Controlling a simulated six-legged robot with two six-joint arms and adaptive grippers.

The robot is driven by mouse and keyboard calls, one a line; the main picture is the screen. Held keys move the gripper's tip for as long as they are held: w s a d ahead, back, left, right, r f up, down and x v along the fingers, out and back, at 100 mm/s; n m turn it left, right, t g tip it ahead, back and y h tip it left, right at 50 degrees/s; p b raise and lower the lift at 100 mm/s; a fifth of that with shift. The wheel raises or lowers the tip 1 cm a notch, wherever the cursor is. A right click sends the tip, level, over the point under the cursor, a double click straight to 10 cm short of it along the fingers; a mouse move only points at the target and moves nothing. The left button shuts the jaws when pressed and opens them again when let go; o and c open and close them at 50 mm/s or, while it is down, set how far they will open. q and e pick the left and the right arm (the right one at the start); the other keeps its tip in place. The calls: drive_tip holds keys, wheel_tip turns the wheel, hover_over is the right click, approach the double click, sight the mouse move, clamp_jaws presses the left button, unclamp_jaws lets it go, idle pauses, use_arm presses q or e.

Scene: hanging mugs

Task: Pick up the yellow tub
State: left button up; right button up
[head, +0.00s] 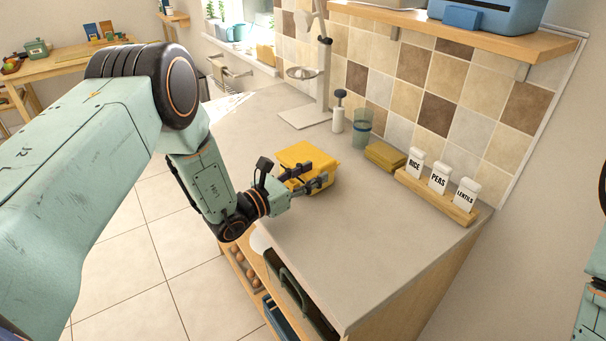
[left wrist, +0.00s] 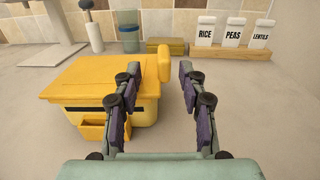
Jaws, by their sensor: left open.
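The yellow tub (head: 304,158) stands on the grey countertop near its left edge, with its lid on. It also shows in the left wrist view (left wrist: 90,83), left of centre, with a raised yellow part at its right end. My left gripper (head: 316,182) is open at the near right side of the tub. In the left wrist view its fingers (left wrist: 160,80) point forward, with the raised end of the tub between them. The left finger overlaps the tub in the picture; I cannot tell whether it touches. My right gripper is out of view.
Behind the tub are a dispenser bottle (head: 338,118), a bluish cup (head: 361,130) and a yellow sponge-like block (head: 385,156). A wooden rack (head: 436,196) of labelled jars stands by the tiled wall. The front right countertop (head: 370,240) is clear.

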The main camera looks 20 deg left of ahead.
sight(319, 171)
use_arm(q)
drive_tip(key=x, duration=0.4)
drive_tip(key=shift+s+d+r, duration=0.15)
drive_tip(key=shift+d+r, duration=0.05)
drive_tip(key=shift+d, duration=0.25)
drive_tip(key=shift+a+f, duration=0.15)
drive_tip(key=shift+a, duration=0.15)
drive_tip(key=shift+c, duration=1)
drive_tip(key=shift+d, duration=0.25)
drive_tip(key=c, duration=0.4)
drive_tip(key=shift+c, duration=1.1)
drive_tip(key=shift+a, duration=0.2)
clamp_jaws()
drive_tip(key=shift+d, duration=0.1)
